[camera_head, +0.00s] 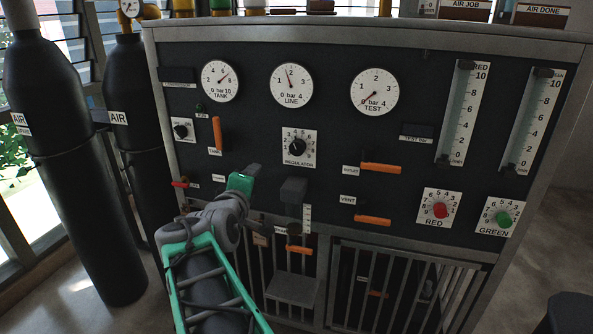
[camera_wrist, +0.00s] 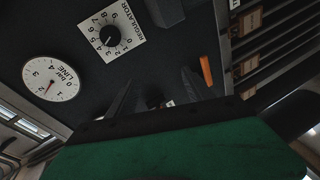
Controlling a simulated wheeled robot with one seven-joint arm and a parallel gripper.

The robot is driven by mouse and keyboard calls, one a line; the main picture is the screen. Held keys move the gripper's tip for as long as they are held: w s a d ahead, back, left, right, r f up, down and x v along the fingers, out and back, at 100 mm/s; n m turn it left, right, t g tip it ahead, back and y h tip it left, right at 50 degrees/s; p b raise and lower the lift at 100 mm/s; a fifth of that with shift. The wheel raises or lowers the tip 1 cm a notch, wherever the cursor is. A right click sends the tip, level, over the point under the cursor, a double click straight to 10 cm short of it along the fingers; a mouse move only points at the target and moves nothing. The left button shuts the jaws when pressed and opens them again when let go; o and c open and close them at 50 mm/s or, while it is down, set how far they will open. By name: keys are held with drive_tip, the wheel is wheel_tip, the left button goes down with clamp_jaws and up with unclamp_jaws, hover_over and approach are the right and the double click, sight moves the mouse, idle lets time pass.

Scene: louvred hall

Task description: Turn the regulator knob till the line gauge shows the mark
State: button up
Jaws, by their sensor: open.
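The regulator knob (camera_head: 297,147) is a black dial on a white numbered plate in the middle of the dark panel. It also shows at the top of the wrist view (camera_wrist: 108,38). The line gauge (camera_head: 291,87) is a round white dial just above it; its needle points up and slightly left, near the 2. The wrist view shows this gauge at the left (camera_wrist: 50,80). I cannot make out a separate mark on it. My gripper (camera_head: 256,170) is open and empty, below and left of the knob, apart from it. Its dark fingers show in the wrist view (camera_wrist: 158,80).
The tank gauge (camera_head: 220,82) and test gauge (camera_head: 374,92) flank the line gauge. A dark block (camera_head: 293,190) protrudes below the knob.

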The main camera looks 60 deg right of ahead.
sight(296, 149)
drive_tip(key=s+d+r+g+h+b, duration=0.1)
drive_tip(key=s+d+r+g+h, duration=0.15)
drive_tip(key=s+d+r, duration=0.35)
drive_tip(key=shift+n+h, duration=0.35)
drive_tip(key=shift+n, duration=0.05)
drive_tip(key=shift+w+d+f+p, duration=0.2)
drive_tip(key=shift+d+f+p, duration=0.2)
drive_tip(key=shift+d, duration=1)
drive_tip(key=shift+w+d+f+p, duration=0.2)
drive_tip(key=shift+d+f+p, duration=0.15)
drive_tip(key=shift+d, duration=1.1)
drive_tip(key=shift+w+d+f+p, duration=0.2)
drive_tip(key=shift+d+f+p, duration=0.2)
drive_tip(key=shift+d, duration=1)
clamp_jaws()
